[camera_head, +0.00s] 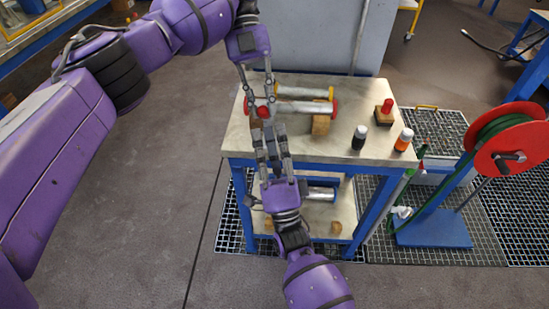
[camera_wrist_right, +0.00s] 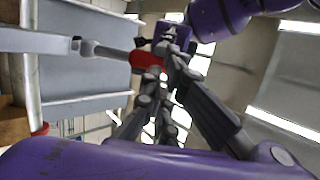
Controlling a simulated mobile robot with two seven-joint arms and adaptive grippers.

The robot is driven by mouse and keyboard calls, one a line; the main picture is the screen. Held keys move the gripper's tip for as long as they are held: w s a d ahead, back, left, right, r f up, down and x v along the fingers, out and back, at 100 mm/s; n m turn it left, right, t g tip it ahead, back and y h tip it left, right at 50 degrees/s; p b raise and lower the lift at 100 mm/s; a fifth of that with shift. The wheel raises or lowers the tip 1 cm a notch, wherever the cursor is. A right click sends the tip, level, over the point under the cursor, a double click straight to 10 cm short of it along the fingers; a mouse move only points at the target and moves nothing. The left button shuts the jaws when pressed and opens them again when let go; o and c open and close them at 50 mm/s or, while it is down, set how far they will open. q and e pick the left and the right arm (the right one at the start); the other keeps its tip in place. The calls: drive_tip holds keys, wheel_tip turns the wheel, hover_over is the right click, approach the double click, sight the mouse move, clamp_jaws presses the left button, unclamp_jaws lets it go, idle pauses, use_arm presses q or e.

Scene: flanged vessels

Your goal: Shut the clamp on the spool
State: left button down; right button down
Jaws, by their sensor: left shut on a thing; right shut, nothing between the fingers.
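The spool (camera_head: 300,107) is a grey metal cylinder with red end rings, lying across the bench top. The clamp's red handle (camera_head: 263,112) shows near the spool's left end. In the right wrist view the red handle (camera_wrist_right: 146,60) continues into a grey rod. My left gripper (camera_head: 259,100) reaches down from above and is shut on the red handle. My right gripper (camera_head: 268,134) points up from the front, shut and empty, just in front of the handle and close to the left fingers. The fingers hide most of the clamp, so I cannot tell how its jaws stand.
A second cylinder with a yellow ring (camera_head: 305,92) lies behind the spool. A wooden block (camera_head: 321,126) stands by the spool. A red-topped stamp-like object (camera_head: 385,110), a black bottle (camera_head: 359,138) and an orange bottle (camera_head: 404,139) stand at right. A red hose reel (camera_head: 508,145) stands beyond the bench.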

sight(266, 117)
use_arm(q)
drive_tip(key=shift+f, duration=0.1)
use_arm(e)
drive_tip(key=shift+w+a+r, duration=0.15)
drive_tip(key=shift+w+r, duration=0.35)
drive_tip(key=shift+w+a+r, duration=0.1)
drive_tip(key=shift+w+r, duration=0.1)
drive_tip(key=shift+r, duration=0.25)
drive_tip(key=shift+w+a+r, duration=0.1)
drive_tip(key=shift+w+r, duration=0.1)
drive_tip(key=shift+r, duration=0.2)
use_arm(q)
drive_tip(key=c, duration=1.6)
unclamp_jaws()
drive_tip(key=shift+w, duration=0.1)
use_arm(e)
drive_tip(key=shift+f, duration=0.1)
